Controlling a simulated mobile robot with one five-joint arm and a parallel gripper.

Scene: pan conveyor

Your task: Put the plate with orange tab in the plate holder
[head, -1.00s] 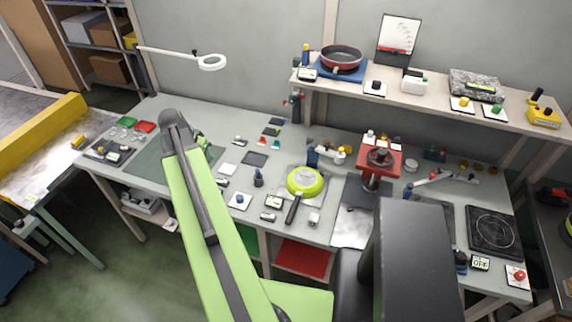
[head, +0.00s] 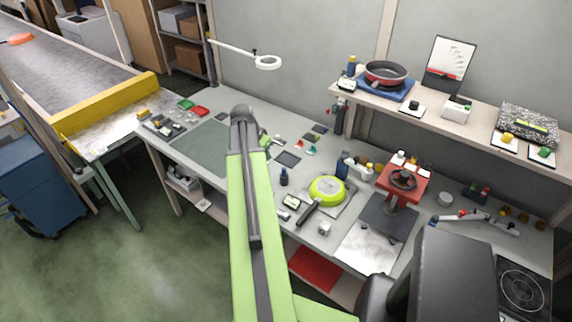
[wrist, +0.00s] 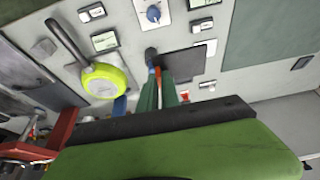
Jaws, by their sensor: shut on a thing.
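My gripper (wrist: 159,88) shows in the wrist view as two green fingers. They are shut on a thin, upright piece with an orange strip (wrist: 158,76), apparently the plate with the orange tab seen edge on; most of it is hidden. In the head view my green arm reaches over the left part of the workbench, and its end hides most of the gripper and what it holds. I cannot pick out the plate holder for certain in either view.
A yellow-green pan (head: 327,190) lies on the bench, right of my arm. A shelf (head: 432,112) rises behind. A conveyor (head: 60,75) with a yellow barrier (head: 105,110) is at far left.

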